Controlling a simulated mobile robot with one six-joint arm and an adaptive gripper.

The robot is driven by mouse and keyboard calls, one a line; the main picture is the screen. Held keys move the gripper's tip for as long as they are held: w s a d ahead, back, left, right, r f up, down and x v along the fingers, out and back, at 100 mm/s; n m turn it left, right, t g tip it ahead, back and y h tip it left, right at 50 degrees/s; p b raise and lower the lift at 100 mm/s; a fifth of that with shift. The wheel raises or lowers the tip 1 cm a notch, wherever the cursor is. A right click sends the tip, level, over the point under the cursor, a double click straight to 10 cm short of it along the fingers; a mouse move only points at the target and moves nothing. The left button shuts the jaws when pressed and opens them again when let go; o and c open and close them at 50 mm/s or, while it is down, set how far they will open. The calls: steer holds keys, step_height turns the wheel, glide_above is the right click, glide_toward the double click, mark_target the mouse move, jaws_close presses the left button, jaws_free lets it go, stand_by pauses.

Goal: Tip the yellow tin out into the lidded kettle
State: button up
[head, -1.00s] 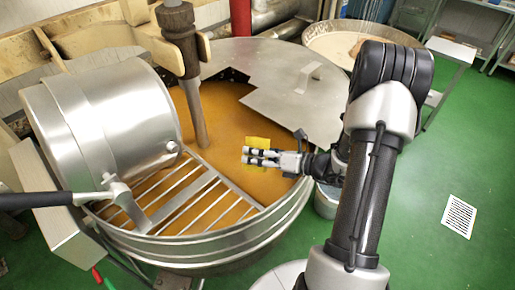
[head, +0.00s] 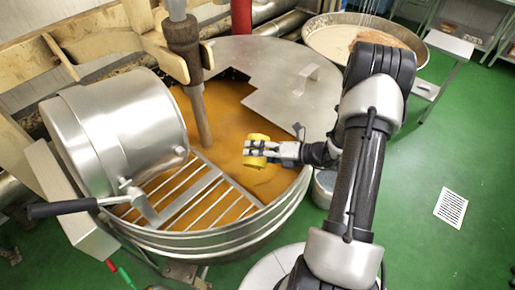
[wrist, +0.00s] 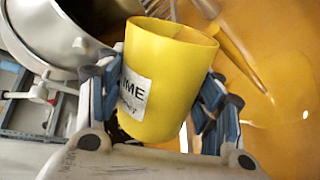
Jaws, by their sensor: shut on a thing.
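The yellow tin (head: 257,138) is held in my gripper (head: 250,151) above the open part of the kettle (head: 262,226). In the wrist view the tin (wrist: 165,85) sits between the two fingers of my gripper (wrist: 155,92). It has a white label with black letters, partly hidden by a finger. Its rim shows at the top of that view, with a little of the yellow inner wall; its contents cannot be made out. In the head view the tin looks tilted over. The flat metal lid (head: 290,100) with a handle covers the kettle's back right part. Orange mass (head: 226,150) shows below.
A steel drum (head: 118,130) with a black-handled lever and a bar grate (head: 180,198) take up the kettle's left side. A stirring shaft (head: 187,55) stands upright behind. A small metal pot (head: 323,190) is beside the kettle. A wide pan (head: 335,35) stands at the back.

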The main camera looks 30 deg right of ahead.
mark_target(259, 136)
steer(key=shift+r+m+g+p, duration=0.5)
steer(key=shift+r+m+p, duration=0.15)
steer(key=shift+p, duration=0.8)
steer(key=r+m+p, duration=0.1)
steer(key=p, duration=0.1)
steer(key=w+d+r+m+g+y+p, duration=0.1)
steer(key=p, duration=0.1)
steer(key=shift+w+d+m+y, duration=0.1)
steer(key=shift+w+m+y, duration=0.2)
steer(key=shift+m, duration=0.05)
steer(key=shift+w+d+r+m+g+y+p, duration=0.2)
steer(key=shift+w+r+m+g+y+p, duration=0.05)
steer(key=shift+m+g, duration=0.25)
steer(key=shift+w+d+r+m+g+y+p, duration=0.25)
steer(key=shift+m+g, duration=0.15)
steer(key=shift+m, duration=0.2)
steer(key=shift+w+d+r+m+g+y+b, duration=0.15)
steer(key=shift+w+r+m+y+b, duration=0.15)
steer(key=shift+m, duration=0.3)
steer(key=shift+w+d+r+m+g+y+b, duration=0.15)
steer(key=shift+r+m+y, duration=0.25)
steer(key=shift+m, duration=0.2)
